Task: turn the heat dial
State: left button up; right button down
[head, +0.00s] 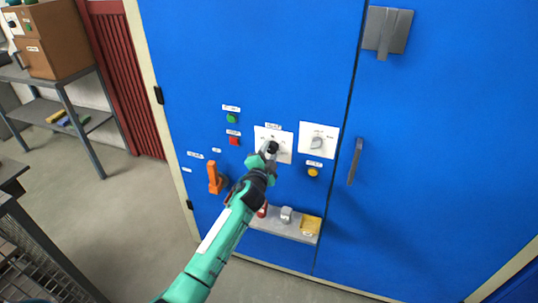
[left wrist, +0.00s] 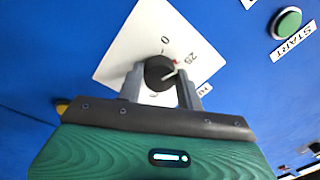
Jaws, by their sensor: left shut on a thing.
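The black round dial (head: 273,146) sits on a white plate (head: 285,137) on the blue cabinet front. In the left wrist view the dial (left wrist: 157,71) has a light pointer line directed toward the right, near a small red mark and the number 25. A 0 is printed above it. My left gripper (head: 269,151) reaches up to the dial from below. In the left wrist view its two grey fingers (left wrist: 160,85) are shut on the dial, one on each side. The fingers hide the lower part of the plate. My right gripper is not in view.
A second white plate (head: 328,132) with a grey knob is to the right, above a yellow button (head: 312,172). Green (head: 231,118) and red (head: 234,141) buttons and an orange handle (head: 214,178) are left. A grey shelf (head: 275,227) holding small items is below.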

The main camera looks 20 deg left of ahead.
pick_arm(q)
jog(key=shift+m, duration=1.1)
jog(key=o, duration=1)
jog(key=shift+s, duration=0.2)
jog(key=s, duration=0.4)
jog(key=s+b, duration=0.1)
jog(key=s, duration=0.8)
jog(key=shift+s+f, duration=0.2)
jog(key=shift+f, duration=0.2)
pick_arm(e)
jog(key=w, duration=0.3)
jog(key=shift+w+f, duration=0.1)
